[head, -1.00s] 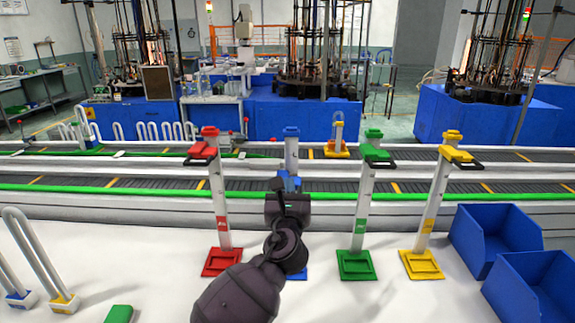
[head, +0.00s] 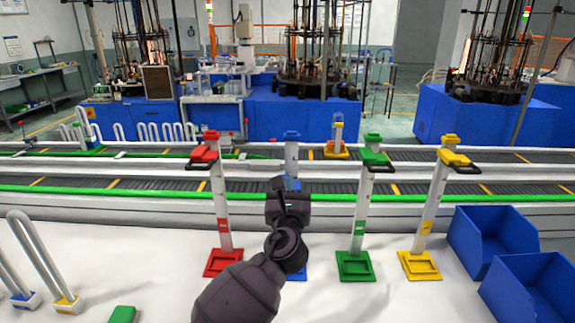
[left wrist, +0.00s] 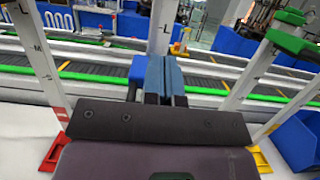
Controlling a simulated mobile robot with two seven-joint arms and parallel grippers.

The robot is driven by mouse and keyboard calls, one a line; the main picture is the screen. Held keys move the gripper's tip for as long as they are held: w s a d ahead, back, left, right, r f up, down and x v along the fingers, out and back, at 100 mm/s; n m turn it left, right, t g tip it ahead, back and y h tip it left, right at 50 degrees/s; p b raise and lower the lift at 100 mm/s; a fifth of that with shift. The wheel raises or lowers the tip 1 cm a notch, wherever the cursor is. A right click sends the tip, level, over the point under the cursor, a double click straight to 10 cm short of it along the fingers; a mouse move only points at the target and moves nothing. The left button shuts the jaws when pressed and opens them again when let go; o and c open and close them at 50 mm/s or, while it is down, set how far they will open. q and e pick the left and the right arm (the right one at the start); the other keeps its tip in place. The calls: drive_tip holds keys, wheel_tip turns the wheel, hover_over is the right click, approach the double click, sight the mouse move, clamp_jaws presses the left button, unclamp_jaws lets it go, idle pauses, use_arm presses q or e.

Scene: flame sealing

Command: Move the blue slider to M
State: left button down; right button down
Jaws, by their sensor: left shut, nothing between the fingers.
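The blue stand (head: 291,153) is upright behind my left gripper, which hides much of its post and base. The blue slider (head: 293,184) sits partway down that post, lower than the other sliders, mostly hidden by my gripper. The left wrist view shows the blue slider (left wrist: 139,67) just left of the fingertips. My left gripper (head: 278,184) is shut and empty, its tips right in front of the post; whether they touch the slider I cannot tell. The red stand's post (left wrist: 38,50) carries the letters L, M and S from top down.
Red (head: 222,262), green (head: 355,265) and yellow (head: 420,266) stand bases are close by, their sliders near the tops. Blue bins (head: 497,240) are at right. U-shaped tubes (head: 40,255) stand at left. A conveyor (head: 110,187) runs behind.

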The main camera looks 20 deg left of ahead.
use_arm(q)
drive_tip(key=s+d+p, duration=0.2)
drive_tip(key=s+p, duration=0.1)
drive_tip(key=s, duration=0.6)
drive_tip(key=shift+s+d+p, duration=0.3)
drive_tip(key=shift+d, duration=0.1)
idle(0.5)
